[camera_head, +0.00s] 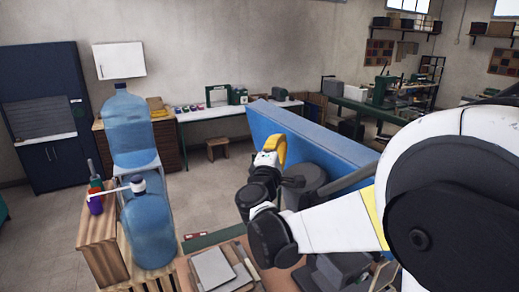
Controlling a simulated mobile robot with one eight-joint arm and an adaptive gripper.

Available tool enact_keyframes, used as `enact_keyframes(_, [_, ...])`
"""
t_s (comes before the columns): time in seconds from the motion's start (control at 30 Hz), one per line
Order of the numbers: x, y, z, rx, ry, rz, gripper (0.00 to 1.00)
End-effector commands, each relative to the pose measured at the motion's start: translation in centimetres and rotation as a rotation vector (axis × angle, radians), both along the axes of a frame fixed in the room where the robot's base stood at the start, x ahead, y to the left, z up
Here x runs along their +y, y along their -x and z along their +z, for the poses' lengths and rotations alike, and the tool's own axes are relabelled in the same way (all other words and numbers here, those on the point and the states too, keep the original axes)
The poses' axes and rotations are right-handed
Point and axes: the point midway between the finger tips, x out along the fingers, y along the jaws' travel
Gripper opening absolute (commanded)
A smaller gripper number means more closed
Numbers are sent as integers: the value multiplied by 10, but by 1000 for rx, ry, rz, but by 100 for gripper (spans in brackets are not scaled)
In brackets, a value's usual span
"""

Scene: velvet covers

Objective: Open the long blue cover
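My gripper (268,160) is in front of the cover's left part, right by the yellow piece. Its fingers are too small and overlapped to tell whether they are open or touching anything.
A grey cylindrical bin (308,178) stands behind my wrist, close to the cover. Blue water bottles (150,232) stand on a wooden rack at the left. Grey plates (213,268) lie on a bench in front. A dark blue cabinet (45,115) stands back left. Floor between is open.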

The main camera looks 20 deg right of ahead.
Motion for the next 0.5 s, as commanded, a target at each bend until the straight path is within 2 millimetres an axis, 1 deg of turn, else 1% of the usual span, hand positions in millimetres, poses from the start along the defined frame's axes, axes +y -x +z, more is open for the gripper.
enact_keyframes(0.03, [-9,0,4,0,-1,-4,0])
enact_keyframes(0.2, [-24,-3,7,0,1,-2,0])
enact_keyframes(0.33, [-28,-4,7,0,0,0,0])
enact_keyframes(0.5, [-28,-4,7,0,0,0,0])
